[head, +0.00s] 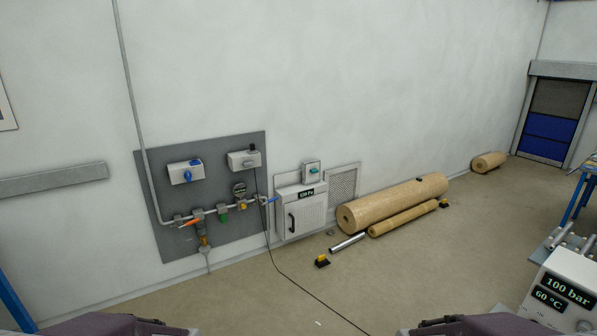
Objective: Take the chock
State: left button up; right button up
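A small black and yellow block (322,261), which looks like a chock, sits on the floor near the lower front end of a metal tube. A second similar black and yellow block (444,204) sits farther back, by the far end of the rolls along the wall. Neither touches a gripper. Parts of my two arms show at the bottom edge, left and right. My grippers are not in view.
A large brown roll (392,203), a thinner roll (403,218) and a metal tube (348,244) lie along the wall. A thin dark cable (305,291) crosses the floor. A machine with displays (563,292) stands at right. The middle floor is clear.

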aim_at(321, 261)
jog(key=i, duration=1.25)
jog(key=i+l+u, duration=0.1)
jog(key=i, duration=1.15)
jog(key=i+l, duration=0.15)
jog(key=i, duration=1.1)
jog(key=i+u, duration=0.2)
jog(key=i, duration=0.3)
